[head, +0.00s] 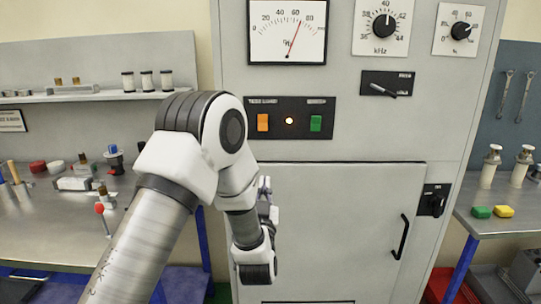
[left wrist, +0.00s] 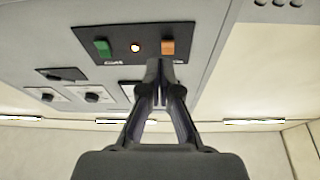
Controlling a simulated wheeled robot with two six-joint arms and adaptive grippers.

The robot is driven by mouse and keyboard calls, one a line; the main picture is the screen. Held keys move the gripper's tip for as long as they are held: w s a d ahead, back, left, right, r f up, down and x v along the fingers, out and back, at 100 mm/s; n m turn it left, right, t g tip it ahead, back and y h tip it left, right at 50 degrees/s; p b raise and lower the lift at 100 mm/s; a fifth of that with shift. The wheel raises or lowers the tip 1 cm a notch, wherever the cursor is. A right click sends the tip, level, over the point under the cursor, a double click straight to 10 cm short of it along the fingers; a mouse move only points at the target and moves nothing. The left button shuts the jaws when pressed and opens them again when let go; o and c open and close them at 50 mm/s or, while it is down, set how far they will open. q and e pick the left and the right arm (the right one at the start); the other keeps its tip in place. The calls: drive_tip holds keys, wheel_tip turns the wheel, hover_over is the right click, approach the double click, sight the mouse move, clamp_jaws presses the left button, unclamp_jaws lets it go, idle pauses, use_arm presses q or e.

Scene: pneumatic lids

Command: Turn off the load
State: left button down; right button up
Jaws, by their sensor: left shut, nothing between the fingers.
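My left gripper (head: 265,186) is pointing upward in front of the cabinet, below the orange button, partly hidden by my arm. In the left wrist view, its closed, empty fingers (left wrist: 159,70) appear just short of the orange button (left wrist: 168,47); contact cannot be told. The green button (left wrist: 102,48) and lamp (left wrist: 136,47) also show there. My right gripper is not in view.
A lever switch (head: 386,84), two dials (head: 384,24) (head: 461,31) and a needle meter (head: 289,30) sit higher on the cabinet. Below is a closed door with a black handle (head: 401,237) and a rotary switch (head: 433,201). Workbenches (head: 30,228) (head: 490,224) stand either side.

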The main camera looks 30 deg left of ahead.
use_arm(q)
wheel_tip(320, 180, up, 6)
drive_tip(key=s+n+y, duration=0.1)
drive_tip(key=s, duration=0.1)
drive_tip(key=p, duration=0.4)
approach(263, 123)
wheel_tip(263, 123, up, 4)
drive_tip(key=w+a, duration=0.1)
drive_tip(key=w, duration=0.1)
drive_tip(key=shift+n+t, duration=0.3)
drive_tip(key=shift+t, duration=0.1)
drive_tip(key=w, duration=0.1)
drive_tip(key=w+a+f, duration=0.1)
drive_tip(key=w+a+f+p, duration=0.1)
drive_tip(key=shift+w, duration=0.2)
drive_tip(key=shift+s, duration=0.15)
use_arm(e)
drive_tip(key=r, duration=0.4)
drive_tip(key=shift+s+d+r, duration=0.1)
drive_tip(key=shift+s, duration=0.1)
